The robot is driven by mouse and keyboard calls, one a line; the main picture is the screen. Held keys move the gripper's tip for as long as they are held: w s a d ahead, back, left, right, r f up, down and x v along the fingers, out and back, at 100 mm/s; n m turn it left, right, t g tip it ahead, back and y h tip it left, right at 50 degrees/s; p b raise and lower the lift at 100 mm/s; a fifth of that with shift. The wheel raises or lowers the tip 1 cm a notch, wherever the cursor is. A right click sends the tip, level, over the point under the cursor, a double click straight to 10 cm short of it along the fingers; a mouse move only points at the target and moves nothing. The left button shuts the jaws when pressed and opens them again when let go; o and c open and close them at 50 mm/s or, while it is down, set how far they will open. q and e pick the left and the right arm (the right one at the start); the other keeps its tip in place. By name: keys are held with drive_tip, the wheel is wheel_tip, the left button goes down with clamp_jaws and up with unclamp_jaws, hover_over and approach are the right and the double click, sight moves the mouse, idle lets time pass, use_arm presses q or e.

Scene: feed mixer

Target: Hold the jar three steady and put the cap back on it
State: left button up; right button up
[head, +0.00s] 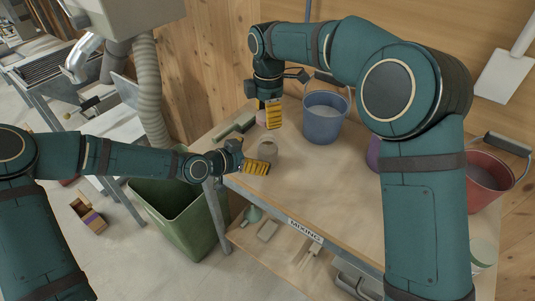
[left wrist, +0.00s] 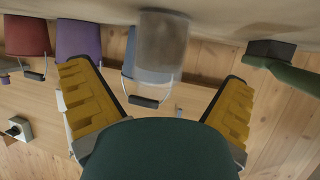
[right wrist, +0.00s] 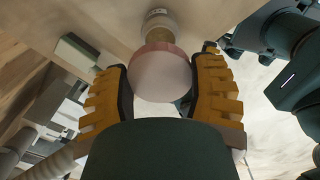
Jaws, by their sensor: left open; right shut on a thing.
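The jar (head: 268,149), a small beige-grey cylinder, stands upright near the left end of the bench. My left gripper (head: 256,167) is open beside it, on the near side. In the left wrist view the jar (left wrist: 162,45) shows ahead between the spread yellow fingers; I cannot tell whether they touch it.
A blue bucket (head: 325,116) stands right of the jar. A purple bucket (head: 373,152) is mostly hidden behind my right arm, and a red bucket (head: 490,180) stands at far right. A green object (head: 238,125) lies left of the jar. A green bin (head: 185,218) stands below the bench's left end.

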sight(259, 153)
use_arm(q)
drive_tip(key=shift+x, duration=2.5)
drive_tip(key=c, duration=1.4)
